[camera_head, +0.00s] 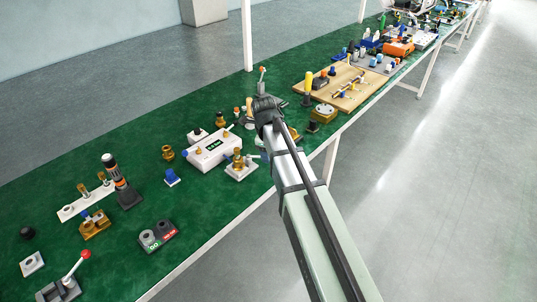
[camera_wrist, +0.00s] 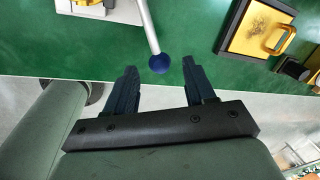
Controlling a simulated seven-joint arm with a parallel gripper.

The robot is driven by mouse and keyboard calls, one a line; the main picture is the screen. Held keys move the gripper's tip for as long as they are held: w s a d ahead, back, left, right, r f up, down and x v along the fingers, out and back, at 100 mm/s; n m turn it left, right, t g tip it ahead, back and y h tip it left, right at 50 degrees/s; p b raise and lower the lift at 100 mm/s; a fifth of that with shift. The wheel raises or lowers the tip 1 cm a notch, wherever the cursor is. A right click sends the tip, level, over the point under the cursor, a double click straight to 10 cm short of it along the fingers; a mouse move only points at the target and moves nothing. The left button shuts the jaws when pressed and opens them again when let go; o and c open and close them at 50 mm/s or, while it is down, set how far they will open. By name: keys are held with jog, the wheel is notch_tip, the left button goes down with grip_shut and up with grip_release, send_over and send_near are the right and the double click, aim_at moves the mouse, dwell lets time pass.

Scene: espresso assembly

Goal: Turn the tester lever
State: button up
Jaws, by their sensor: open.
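A metal lever rod (camera_wrist: 148,25) with a dark blue ball knob (camera_wrist: 159,63) reaches down from the top of the wrist view. The knob lies between the tips of my gripper (camera_wrist: 159,72), with a visible gap on both sides. My gripper is open and holds nothing. In the head view my gripper (camera_head: 266,102) is over the bench and hides what is beneath it. A white box with a dark display (camera_head: 212,149), perhaps the tester, stands left of my arm. I cannot tell which fixture the lever belongs to.
The green bench (camera_head: 120,135) carries many small fixtures. A tan board (camera_head: 338,90) with parts lies to the right of my gripper. In the wrist view a tan plate with a yellow handle (camera_wrist: 272,30) is at upper right. The bench's front edge runs below the knob.

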notch_tip(320, 180, up, 11)
jog(key=s, duration=0.2)
jog(key=shift+a, duration=0.4)
jog(key=shift+r, duration=0.1)
